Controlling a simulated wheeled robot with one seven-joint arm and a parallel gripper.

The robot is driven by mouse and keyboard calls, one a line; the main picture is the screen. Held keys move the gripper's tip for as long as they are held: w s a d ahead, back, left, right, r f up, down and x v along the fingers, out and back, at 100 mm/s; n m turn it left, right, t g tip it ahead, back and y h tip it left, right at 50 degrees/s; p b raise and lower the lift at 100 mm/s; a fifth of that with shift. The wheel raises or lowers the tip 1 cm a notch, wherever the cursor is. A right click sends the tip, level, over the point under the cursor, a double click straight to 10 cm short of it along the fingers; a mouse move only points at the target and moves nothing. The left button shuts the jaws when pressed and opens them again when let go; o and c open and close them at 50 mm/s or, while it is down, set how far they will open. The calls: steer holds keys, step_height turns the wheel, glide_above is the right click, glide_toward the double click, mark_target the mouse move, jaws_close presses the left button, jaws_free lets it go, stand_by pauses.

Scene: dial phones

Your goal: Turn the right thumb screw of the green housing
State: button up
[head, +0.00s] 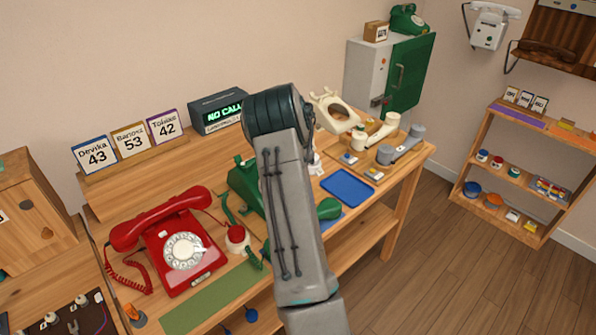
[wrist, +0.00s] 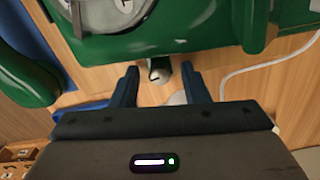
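The green housing (head: 245,187) of a dial phone stands on the workbench, mostly hidden behind my arm in the head view. In the wrist view the green housing (wrist: 150,38) fills the top, with part of its pale dial (wrist: 105,12) showing. A small metallic thumb screw (wrist: 159,70) sticks out at the housing's near edge. I cannot tell from its surroundings whether it is the right one; no other screw shows. My gripper (wrist: 157,76) is open, with its two dark blue fingers on either side of the screw and gaps visible on both sides. The head view hides my gripper.
A red phone (head: 180,240) stands left of the green one, with a green mat (head: 212,300) in front. A blue tray (head: 347,187) and a cream phone (head: 338,113) lie to the right. In the wrist view, a green rounded part (wrist: 25,65) lies left and a white cord (wrist: 270,63) right.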

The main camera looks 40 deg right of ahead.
step_height(320, 180, up, 14)
stand_by(0.6)
steer(key=shift+f, duration=0.1)
stand_by(0.4)
steer(key=s+a+r+n+t, duration=0.1)
steer(key=s+a+r+n, duration=0.35)
steer(key=a, duration=0.55)
steer(key=s+a+r+n, duration=0.4)
steer(key=s+a, duration=0.1)
steer(key=a, duration=0.5)
steer(key=s+a+f+n+t, duration=0.1)
steer(key=s+a+f+n, duration=0.1)
steer(key=s+a+n, duration=0.3)
steer(key=s+a+f+n, duration=0.1)
steer(key=s+a+n, duration=0.4)
steer(key=s+a, duration=0.4)
steer(key=s, duration=0.3)
steer(key=shift+s+f+t+p, duration=0.25)
steer(key=shift+f+t+p, duration=0.1)
steer(key=shift+f+t, duration=0.05)
steer(key=shift+c, duration=0.5)
